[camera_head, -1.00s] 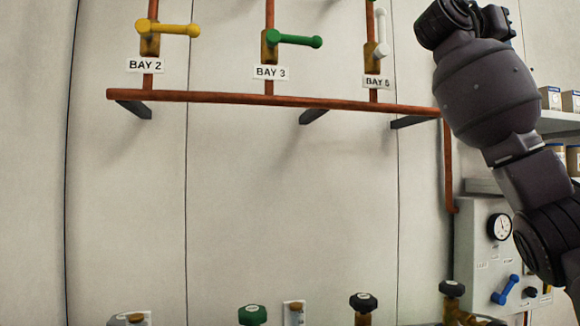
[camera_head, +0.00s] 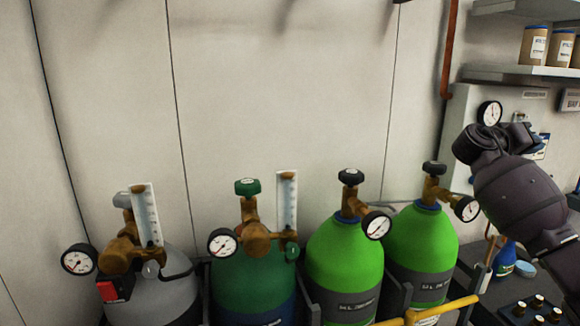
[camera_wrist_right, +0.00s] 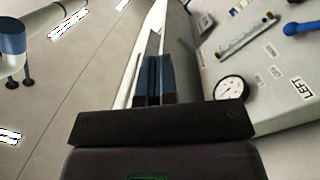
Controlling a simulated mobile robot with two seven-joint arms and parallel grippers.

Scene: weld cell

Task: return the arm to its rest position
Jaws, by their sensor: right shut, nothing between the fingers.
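My right arm (camera_head: 515,195) comes in from the lower right in the head view. It stands in front of the wall panel and the right-hand side of the bench. In the right wrist view my right gripper (camera_wrist_right: 153,75) is shut, with its dark fingers together and nothing between them. It appears clear of the surfaces around it. My left arm and left gripper are out of view.
Several gas cylinders, including a bright green one (camera_head: 345,260), stand below the wall. A yellow bar (camera_head: 440,311) runs at the front. A gauge (camera_wrist_right: 230,90) and blue lever (camera_wrist_right: 303,28) are near my right gripper. Shelves (camera_head: 520,72) hang upper right. The wall's middle is clear.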

